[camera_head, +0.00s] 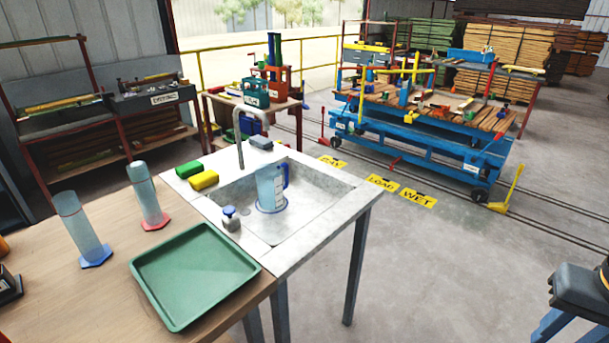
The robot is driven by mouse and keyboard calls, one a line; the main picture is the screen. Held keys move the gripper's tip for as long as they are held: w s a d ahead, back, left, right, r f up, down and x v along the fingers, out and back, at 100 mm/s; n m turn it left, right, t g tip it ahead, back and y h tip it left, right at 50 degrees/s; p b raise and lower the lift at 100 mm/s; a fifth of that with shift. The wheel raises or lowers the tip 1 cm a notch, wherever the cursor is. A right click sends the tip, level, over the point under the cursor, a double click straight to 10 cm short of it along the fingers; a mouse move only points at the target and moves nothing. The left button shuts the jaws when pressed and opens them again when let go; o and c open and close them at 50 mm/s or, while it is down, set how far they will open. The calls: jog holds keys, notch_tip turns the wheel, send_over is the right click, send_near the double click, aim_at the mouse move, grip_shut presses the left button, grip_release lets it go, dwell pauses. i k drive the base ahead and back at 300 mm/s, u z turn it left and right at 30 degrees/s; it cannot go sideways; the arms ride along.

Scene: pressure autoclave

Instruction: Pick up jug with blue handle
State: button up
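A translucent light-blue jug with a blue handle (270,188) stands upright in the sink basin (320,196), near the middle of the view. Its handle is on the right side, toward the back, and pale markings show on its front. Its base is ringed in darker blue. My gripper is not in view, so its distance from the jug and its state do not show.
A tap (239,140) rises behind the jug. Green and yellow sponges (203,180) lie on the sink's left rim. A green tray (190,272) and two cylinders (148,195) occupy the wooden bench. Open floor lies right.

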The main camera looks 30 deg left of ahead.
aim_at(269, 178)
jog(key=u, duration=0.1)
jog(key=i, duration=0.7)
jog(key=u, duration=1.1)
jog(key=i, duration=0.7)
jog(key=u, duration=0.8)
